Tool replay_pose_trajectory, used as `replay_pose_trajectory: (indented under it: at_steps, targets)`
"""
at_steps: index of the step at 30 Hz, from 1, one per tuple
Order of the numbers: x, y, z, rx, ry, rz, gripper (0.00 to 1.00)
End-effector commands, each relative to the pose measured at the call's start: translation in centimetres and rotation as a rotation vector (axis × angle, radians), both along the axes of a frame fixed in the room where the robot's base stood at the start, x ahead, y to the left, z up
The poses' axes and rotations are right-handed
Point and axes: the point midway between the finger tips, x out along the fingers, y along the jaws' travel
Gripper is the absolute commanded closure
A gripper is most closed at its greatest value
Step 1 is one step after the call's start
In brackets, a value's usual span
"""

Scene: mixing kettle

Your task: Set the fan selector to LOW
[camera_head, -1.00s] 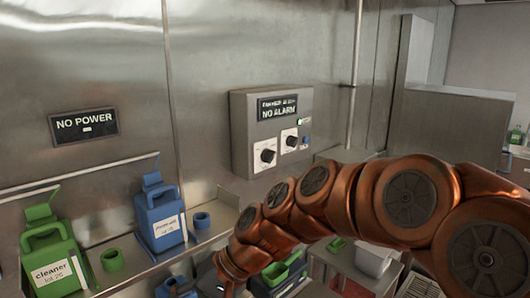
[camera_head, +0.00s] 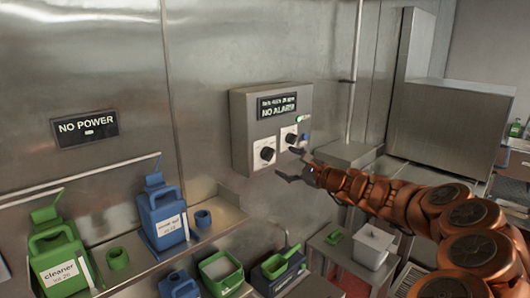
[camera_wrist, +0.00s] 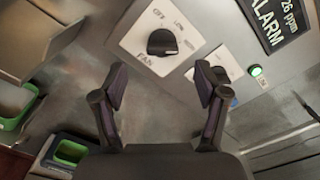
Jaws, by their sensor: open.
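The fan selector (camera_wrist: 162,42) is a black knob on a white plate marked OFF, LOW, HIGH and FAN in the wrist view. In the head view it is the left knob (camera_head: 267,153) on the grey control box (camera_head: 240,120). A second black knob (camera_wrist: 220,74) sits on its own plate beside it, partly hidden by a finger. My gripper (camera_wrist: 158,80) is open and empty, its fingers spread in front of the panel, with the fan knob showing between and beyond the tips. In the head view my gripper (camera_head: 295,165) is just right of and below the fan knob, apart from it.
The box has a NO ALARM display (camera_head: 277,107) and a lit green light (camera_wrist: 256,71). Blue (camera_head: 162,215) and green (camera_head: 57,255) jugs stand on the shelf at left. Open bins (camera_head: 220,272) and a white container (camera_head: 372,247) are below.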

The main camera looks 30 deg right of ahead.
Motion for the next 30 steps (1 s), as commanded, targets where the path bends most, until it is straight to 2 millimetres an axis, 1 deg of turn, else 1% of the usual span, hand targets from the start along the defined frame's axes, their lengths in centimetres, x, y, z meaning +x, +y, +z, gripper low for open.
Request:
replay_pose_trajectory:
  at_steps: [1, 3, 8, 27, 30]
  targets:
    - [0.1, -0.4, 0.0, 0.006, 0.000, -0.008, 0.27]
    - [0.2, -0.5, -0.1, 0.010, 0.001, -0.012, 0.27]
    - [1.2, -0.1, -0.1, 0.008, 0.001, -0.010, 0.27]
    - [7.1, 1.7, 0.0, 0.006, 0.001, -0.009, 0.27]
    - [6.9, 1.6, 0.0, 0.007, 0.000, -0.011, 0.27]
